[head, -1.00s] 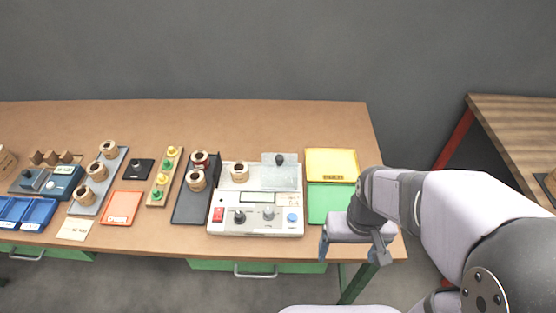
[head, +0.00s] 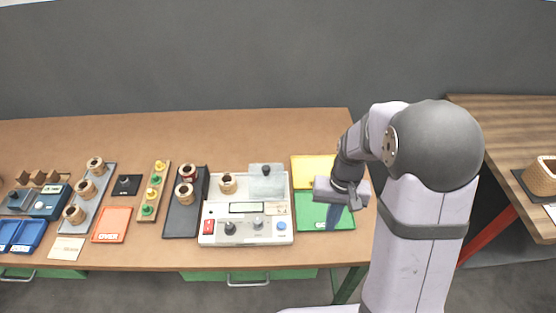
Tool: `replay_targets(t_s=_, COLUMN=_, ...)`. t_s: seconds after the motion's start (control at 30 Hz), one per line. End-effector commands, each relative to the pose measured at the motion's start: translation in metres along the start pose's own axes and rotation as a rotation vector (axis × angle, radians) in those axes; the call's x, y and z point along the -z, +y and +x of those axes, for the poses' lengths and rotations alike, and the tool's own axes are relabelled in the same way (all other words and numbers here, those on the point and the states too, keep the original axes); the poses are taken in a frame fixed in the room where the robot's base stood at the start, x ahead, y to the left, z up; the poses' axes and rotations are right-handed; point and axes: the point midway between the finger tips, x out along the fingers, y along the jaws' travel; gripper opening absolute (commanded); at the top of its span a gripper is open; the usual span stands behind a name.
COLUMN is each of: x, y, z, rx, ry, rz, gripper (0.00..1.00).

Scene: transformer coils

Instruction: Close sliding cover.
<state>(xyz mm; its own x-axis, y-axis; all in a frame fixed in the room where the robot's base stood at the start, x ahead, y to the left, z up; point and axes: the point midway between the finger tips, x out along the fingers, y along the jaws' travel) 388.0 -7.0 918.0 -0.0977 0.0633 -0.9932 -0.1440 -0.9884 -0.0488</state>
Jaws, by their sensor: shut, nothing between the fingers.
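The sliding cover (head: 267,188) is a clear grey plate with a dark knob (head: 266,170) near its far edge. It lies at the right part of the top of the white test device (head: 247,240). A copper-coloured coil (head: 228,183) stands upright on the device just left of the cover and is not covered by it. My gripper (head: 334,218) is right of the device, over the green tray, apart from the cover. Its fingers point down and look closed with nothing held; the fingertips are small and partly blend with the tray.
The green tray (head: 309,221) and yellow tray (head: 314,168) lie right of the device. A black tray (head: 181,222) with two coils stands left of it, then a board with green and yellow knobs (head: 147,210) and an orange tray (head: 112,224). Free table lies behind the device.

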Motion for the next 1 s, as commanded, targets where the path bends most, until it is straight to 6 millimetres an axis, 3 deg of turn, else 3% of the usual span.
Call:
replay_targets(t_s=0.03, x=0.025, y=-0.005, z=-0.006, rx=0.019, ry=0.017, rz=0.050, gripper=0.00)
replay_targets(t_s=0.23, x=0.110, y=-0.034, z=-0.044, rx=0.135, ry=0.077, rz=0.378, gripper=0.00)
replay_targets(t_s=0.3, x=0.137, y=-0.047, z=-0.069, rx=0.196, ry=0.095, rz=0.532, gripper=0.00)
replay_targets(t_s=0.4, x=0.160, y=-0.065, z=-0.111, rx=0.287, ry=0.096, rz=0.764, gripper=0.00)
replay_targets(t_s=0.53, x=0.164, y=-0.081, z=-0.138, rx=0.356, ry=0.023, rz=1.041, gripper=0.00)
replay_targets(t_s=0.8, x=0.143, y=-0.088, z=-0.138, rx=0.332, ry=-0.140, rz=1.445, gripper=0.00)
replay_targets(t_s=1.0, x=0.143, y=-0.088, z=-0.138, rx=0.326, ry=-0.160, rz=1.547, gripper=0.00)
